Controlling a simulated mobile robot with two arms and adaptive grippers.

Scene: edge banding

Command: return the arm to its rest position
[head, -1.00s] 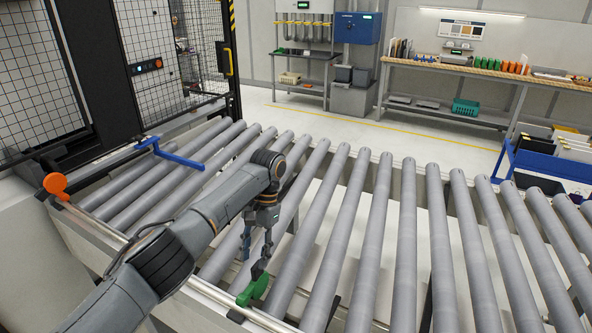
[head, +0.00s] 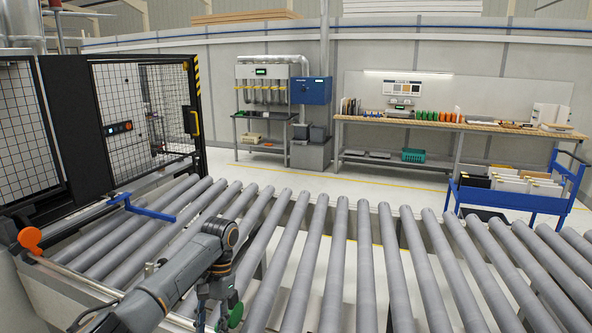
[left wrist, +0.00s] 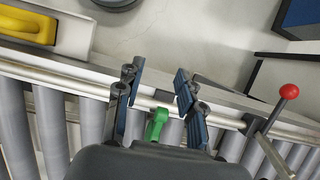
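My left arm reaches in from the lower left of the head view, and its gripper (head: 212,320) hangs low over the near side rail of the roller conveyor. In the left wrist view the two fingers of this gripper (left wrist: 157,100) stand wide apart with nothing between their tips. A green handle (left wrist: 156,124) shows at the conveyor rail beyond the gap between the fingers. In the head view the green handle (head: 235,312) is just right of the gripper. Whether a finger touches it, I cannot tell. My right gripper is not in view.
Grey rollers (head: 364,255) fill the foreground. A blue bar (head: 140,207) and an orange knob (head: 30,239) stand at left, by a fenced machine (head: 125,120). The wrist view shows a red-knobbed lever (left wrist: 289,92) and a yellow part (left wrist: 28,25). A blue cart (head: 520,198) stands at right.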

